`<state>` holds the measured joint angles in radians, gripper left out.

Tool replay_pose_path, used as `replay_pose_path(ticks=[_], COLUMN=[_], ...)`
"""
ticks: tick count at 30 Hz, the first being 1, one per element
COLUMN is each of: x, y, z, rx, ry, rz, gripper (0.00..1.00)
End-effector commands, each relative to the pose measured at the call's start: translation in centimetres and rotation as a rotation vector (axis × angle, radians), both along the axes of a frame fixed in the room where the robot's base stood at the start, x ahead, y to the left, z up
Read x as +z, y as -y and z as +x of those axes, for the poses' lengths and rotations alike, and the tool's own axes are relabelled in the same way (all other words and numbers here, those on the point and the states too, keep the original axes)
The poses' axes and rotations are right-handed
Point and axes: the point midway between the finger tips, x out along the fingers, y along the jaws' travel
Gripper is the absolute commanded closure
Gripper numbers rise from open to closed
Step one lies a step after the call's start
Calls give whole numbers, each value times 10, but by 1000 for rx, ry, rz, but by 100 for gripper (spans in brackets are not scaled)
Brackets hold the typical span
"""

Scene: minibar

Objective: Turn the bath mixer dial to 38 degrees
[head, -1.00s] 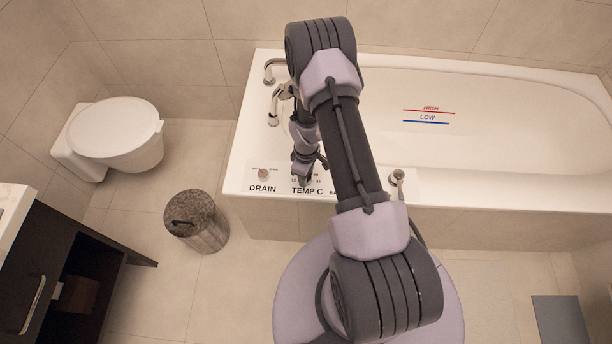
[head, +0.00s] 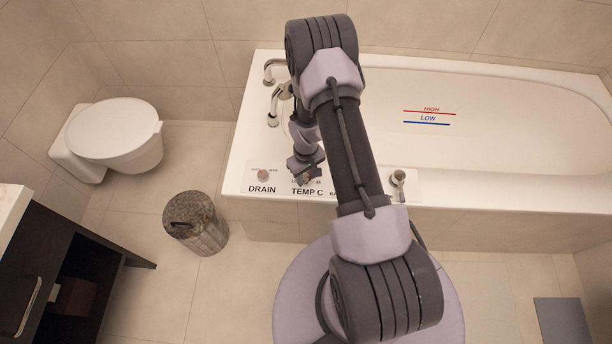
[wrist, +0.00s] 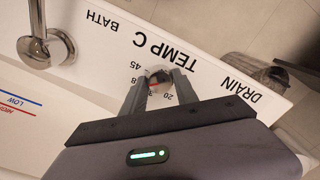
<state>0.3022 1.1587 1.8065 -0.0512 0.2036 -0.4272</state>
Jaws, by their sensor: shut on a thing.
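The bath mixer dial (wrist: 160,76) is a small round knob above the "TEMP C" label on the tub's rim. In the wrist view it sits between the two fingers of my gripper (wrist: 160,86), which is shut on it. A red mark shows on the dial's lower left side, toward the scale. The numbers 45 and 20 can be read around it; others are partly covered by the fingers, so the exact reading is unclear. In the head view my gripper (head: 306,172) reaches down to the dial and mostly hides it.
The drain knob (head: 263,175) is left of the dial, and a chrome bath handle (head: 398,179) is to the right. Chrome taps (head: 279,92) stand behind on the tub (head: 480,100). A bin (head: 196,222) and a toilet (head: 115,135) are on the left.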

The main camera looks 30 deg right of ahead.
Motion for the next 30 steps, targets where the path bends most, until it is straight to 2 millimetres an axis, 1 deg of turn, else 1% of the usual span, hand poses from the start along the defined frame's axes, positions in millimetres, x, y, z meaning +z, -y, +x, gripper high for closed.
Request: replay_pose_path(ticks=[11,12,14,15,22,24,26,29,30], x=[0,0,0,0,0,3,10,31,43], y=[0,0,0,0,0,0,0,0,0], z=[0,0,0,0,0,0,1,1,1], rx=[-2,-2,-2,-2,-2,-2,-1,-1,-2], ry=[-1,-1,-1,-1,0,0,1,2,2], rz=[0,0,0,0,0,0,0,-1,-1], gripper=[100,57,45,43,43,43,43,43,43])
